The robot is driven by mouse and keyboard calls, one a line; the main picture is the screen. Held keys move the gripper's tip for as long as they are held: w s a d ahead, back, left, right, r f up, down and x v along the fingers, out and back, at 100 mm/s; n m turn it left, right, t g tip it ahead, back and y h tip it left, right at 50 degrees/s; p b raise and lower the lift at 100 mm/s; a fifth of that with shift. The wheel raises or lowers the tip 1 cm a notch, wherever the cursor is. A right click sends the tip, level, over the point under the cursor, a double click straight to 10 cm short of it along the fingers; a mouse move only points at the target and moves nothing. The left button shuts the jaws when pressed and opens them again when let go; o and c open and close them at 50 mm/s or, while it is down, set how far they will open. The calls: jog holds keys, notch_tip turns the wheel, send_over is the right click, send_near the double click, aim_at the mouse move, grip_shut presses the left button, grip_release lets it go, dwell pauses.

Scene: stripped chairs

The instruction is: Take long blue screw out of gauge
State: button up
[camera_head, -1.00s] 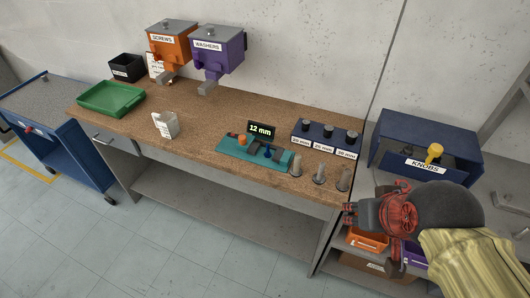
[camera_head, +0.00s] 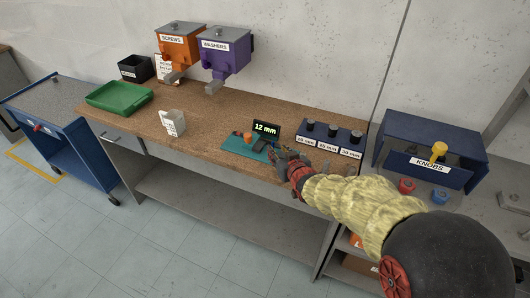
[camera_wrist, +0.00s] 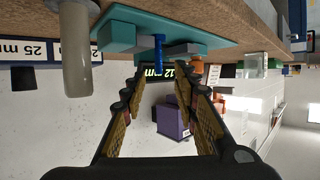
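The teal gauge (camera_head: 232,144) lies on the workbench, with a black display reading 12 mm (camera_head: 266,128). In the wrist view the gauge (camera_wrist: 190,20) appears upside down along the top. The long blue screw (camera_wrist: 159,52) sticks out from the gauge, between its grey blocks, and shows ahead of my fingers. My gripper (camera_wrist: 160,85) is open and empty, its two fingers spread on either side of the line to the screw.
A grey post (camera_wrist: 76,60) stands close beside my left finger in the wrist view. The blue holder with labelled gauges (camera_head: 330,140) is just right of the gauge. A clear container (camera_head: 173,122) and a green tray (camera_head: 119,97) stand further left.

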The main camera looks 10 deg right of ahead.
aim_at(273, 146)
jog(key=b+x, duration=0.1)
jog(key=x, duration=0.2)
jog(key=b+x, duration=0.1)
jog(key=x, duration=0.2)
jog(key=shift+d+f+b, duration=0.1)
jog(key=shift+f+b, duration=0.2)
jog(key=shift+f, duration=0.15)
jog(key=shift+w+f, duration=0.1)
jog(key=shift+w, duration=0.4)
jog(key=shift+c, duration=0.3)
grip_shut()
